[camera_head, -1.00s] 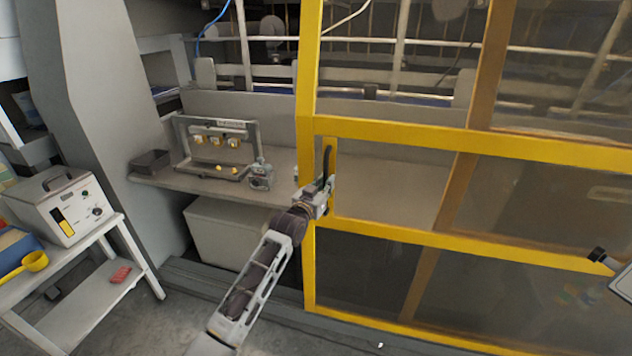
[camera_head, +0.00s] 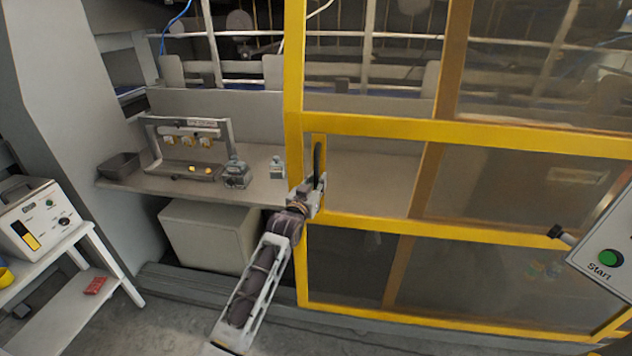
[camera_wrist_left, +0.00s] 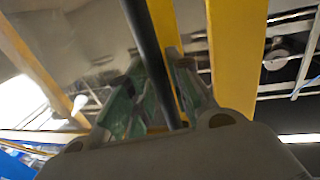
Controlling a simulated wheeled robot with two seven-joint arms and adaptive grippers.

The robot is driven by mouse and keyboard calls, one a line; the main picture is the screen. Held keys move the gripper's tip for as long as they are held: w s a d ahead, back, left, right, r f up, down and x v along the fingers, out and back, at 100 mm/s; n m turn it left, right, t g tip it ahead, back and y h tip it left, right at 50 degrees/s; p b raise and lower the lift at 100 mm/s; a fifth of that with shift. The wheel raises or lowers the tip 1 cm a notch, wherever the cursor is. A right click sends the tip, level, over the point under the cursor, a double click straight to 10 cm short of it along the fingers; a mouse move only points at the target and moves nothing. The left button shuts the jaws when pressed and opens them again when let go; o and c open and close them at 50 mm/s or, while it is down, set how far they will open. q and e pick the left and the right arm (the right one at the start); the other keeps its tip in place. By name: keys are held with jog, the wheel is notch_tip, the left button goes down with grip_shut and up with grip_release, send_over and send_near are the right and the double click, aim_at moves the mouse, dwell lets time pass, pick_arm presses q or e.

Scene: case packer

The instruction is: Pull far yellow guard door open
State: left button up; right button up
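The yellow guard door (camera_head: 293,90) has a yellow frame with clear panels, and its left edge stands upright in the middle of the head view. Its black bar handle (camera_head: 318,158) is on a yellow plate near that edge. My left gripper (camera_head: 316,184) is at the lower part of the handle. In the left wrist view, the black bar (camera_wrist_left: 150,60) passes between the gripper's greenish fingers (camera_wrist_left: 158,98), which close around it. Left of the door edge the machine is open, with the bench showing. My right gripper is not in view.
A bench (camera_head: 262,190) inside carries a fixture (camera_head: 190,145), a dark bin (camera_head: 119,165) and small parts. A pale box (camera_head: 205,235) is below. A white cart (camera_head: 60,255) stands left. A panel with a green Start button (camera_head: 611,258) is at right.

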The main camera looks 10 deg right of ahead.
pick_arm(q)
jog(key=shift+o, duration=1)
jog(key=shift+r, duration=0.15)
jog(key=shift+a, duration=0.1)
jog(key=v, duration=1.2)
